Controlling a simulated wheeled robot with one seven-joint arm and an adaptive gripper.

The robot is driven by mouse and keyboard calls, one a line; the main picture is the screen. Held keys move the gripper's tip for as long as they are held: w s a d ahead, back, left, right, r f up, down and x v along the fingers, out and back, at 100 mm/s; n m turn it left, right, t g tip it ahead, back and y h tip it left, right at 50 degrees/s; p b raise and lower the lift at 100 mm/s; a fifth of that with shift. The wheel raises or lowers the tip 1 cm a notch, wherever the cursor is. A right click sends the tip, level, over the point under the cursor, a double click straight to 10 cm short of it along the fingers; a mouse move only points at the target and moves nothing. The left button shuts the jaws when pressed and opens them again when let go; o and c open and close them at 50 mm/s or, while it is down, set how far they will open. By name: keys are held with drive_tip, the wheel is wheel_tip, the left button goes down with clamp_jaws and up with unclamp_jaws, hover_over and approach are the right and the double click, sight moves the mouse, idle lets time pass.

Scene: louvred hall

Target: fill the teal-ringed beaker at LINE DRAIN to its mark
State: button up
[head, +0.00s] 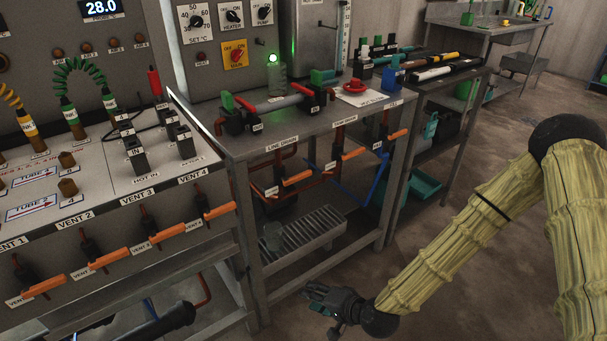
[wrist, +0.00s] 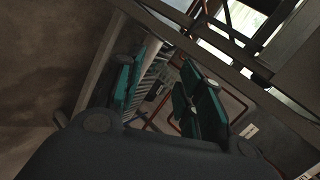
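The LINE DRAIN label (head: 283,142) is on the front edge of the metal bench, with an orange valve lever (head: 297,178) and copper pipes below it. A small greyish, see-through vessel (head: 272,236), likely the beaker, stands on the left part of the slatted rack under the bench. I cannot make out its teal ring, mark or contents. My gripper (head: 322,302) is low in front of the bench, right of and nearer than the rack, apart from the vessel. In the wrist view its teal-padded fingers (wrist: 165,90) are spread with nothing visibly held.
The slatted rack (head: 313,232) is on the low shelf, between bench legs; it also shows in the wrist view (wrist: 150,68). Orange levers (head: 357,154) stick out along the bench front. A teal bin (head: 424,184) is at the right.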

drive_tip(key=w+r+m+t+y, duration=0.2)
drive_tip(key=w+r+m+t, duration=0.15)
drive_tip(key=w+r, duration=0.85)
drive_tip(key=t, duration=0.3)
approach(304, 177)
drive_tip(key=shift+m+y, duration=0.3)
drive_tip(key=shift+m, duration=0.05)
drive_tip(key=shift+f+x, duration=0.2)
drive_tip(key=shift+x, duration=4.05)
drive_tip(key=shift+w+d, duration=0.1)
drive_tip(key=shift+w, duration=0.15)
drive_tip(key=shift+x, duration=0.8)
clamp_jaws()
